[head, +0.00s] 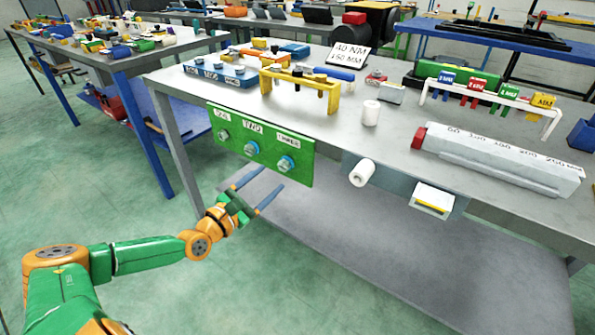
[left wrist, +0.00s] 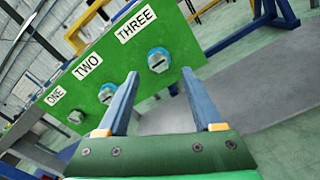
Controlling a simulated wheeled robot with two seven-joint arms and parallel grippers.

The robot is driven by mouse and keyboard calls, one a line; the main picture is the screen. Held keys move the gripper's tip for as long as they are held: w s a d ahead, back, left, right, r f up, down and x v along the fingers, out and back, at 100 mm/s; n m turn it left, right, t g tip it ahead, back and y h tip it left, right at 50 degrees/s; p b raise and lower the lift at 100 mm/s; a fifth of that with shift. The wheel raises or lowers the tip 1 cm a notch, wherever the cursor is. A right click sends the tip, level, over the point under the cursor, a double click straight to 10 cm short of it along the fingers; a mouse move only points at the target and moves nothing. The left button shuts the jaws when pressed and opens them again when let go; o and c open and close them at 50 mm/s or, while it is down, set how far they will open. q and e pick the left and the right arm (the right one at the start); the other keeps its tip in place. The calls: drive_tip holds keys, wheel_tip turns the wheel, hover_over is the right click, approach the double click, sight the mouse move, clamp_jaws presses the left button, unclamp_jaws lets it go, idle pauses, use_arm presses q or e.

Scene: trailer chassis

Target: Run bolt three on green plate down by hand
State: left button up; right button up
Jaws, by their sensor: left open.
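The green plate (head: 262,143) hangs upright on the front of the near workbench, with labels for one, two and three. Bolt three (head: 286,163) sits at its right end. In the left wrist view bolt three (left wrist: 158,60) is a hex head with a dark slot, under the THREE label. Bolt two (left wrist: 107,93) and bolt one (left wrist: 75,117) are left of it. My left gripper (head: 256,189) is open and empty, below and in front of the plate. In the left wrist view its blue fingers (left wrist: 163,92) are spread, with bolt three ahead between them, apart from both. My right gripper is out of view.
The workbench top (head: 400,130) holds a yellow rack (head: 300,88), a blue block (head: 222,74) and a long grey measuring bar (head: 495,160). A white roll (head: 362,173) sticks out from the bench front, right of the plate. A lower shelf (head: 400,265) lies beneath.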

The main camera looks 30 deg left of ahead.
sight(282, 167)
use_arm(q)
drive_tip(key=w+b, duration=0.1)
drive_tip(key=w, duration=0.4)
drive_tip(key=shift+w+d, duration=0.1)
drive_tip(key=shift+w, duration=0.25)
clamp_jaws()
